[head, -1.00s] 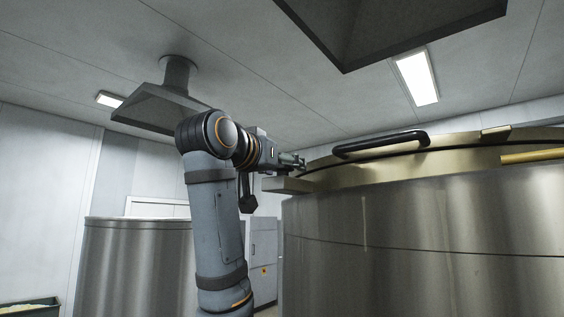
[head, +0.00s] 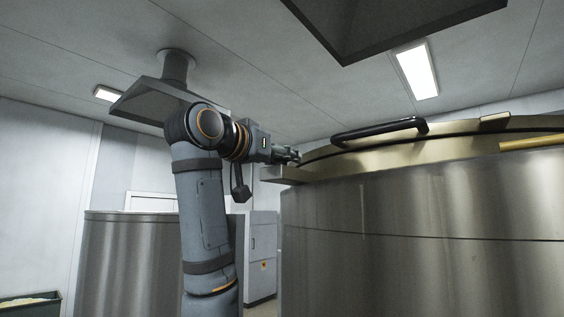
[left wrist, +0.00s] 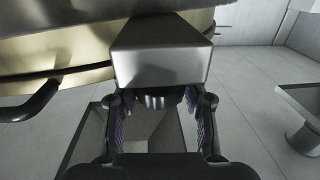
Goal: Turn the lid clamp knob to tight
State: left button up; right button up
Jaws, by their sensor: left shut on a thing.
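The large steel vat (head: 400,215) stands on the right in the head view, with its brassy lid (head: 450,147) on top. A grey block-shaped bracket (head: 287,174) juts from the left of its rim; it also shows in the left wrist view (left wrist: 162,58). My left gripper (head: 292,154) is just above the bracket, at the lid's left edge. In the left wrist view, its fingers (left wrist: 162,112) are on both sides of a dark ribbed knob (left wrist: 160,100) beside the bracket, shut on it. The fingers partly hide the knob, and its tightness cannot be told. My right gripper is out of view.
A black bar handle (head: 380,131) rises from the lid near my left gripper. A second steel vat (head: 128,265) and a grey cabinet (head: 262,255) stand behind my left arm. Extraction hoods (head: 390,25) hang from the ceiling.

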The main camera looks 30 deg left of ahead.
pick_arm(q)
jog(key=m+h, duration=0.1)
jog(key=h, duration=0.1)
jog(key=shift+a+m+h+b, duration=0.1)
jog(key=shift+m+h+b, duration=0.2)
jog(key=m+g+h, duration=0.1)
jog(key=m+h, duration=0.1)
jog(key=h, duration=0.2)
jog(key=shift+r+m, duration=0.1)
jog(key=shift+m, duration=0.2)
jog(key=m+g+h+p, duration=0.1)
jog(key=m+g+h, duration=0.1)
jog(key=h, duration=0.1)
jog(key=shift+r, duration=0.1)
jog(key=shift+m+g+h+p, duration=0.95)
jog(key=shift+m+g+h, duration=0.25)
jog(key=shift+m+h, duration=0.4)
jog(key=shift+s, duration=0.1)
jog(key=o, duration=1.1)
jog(key=shift+o, duration=0.4)
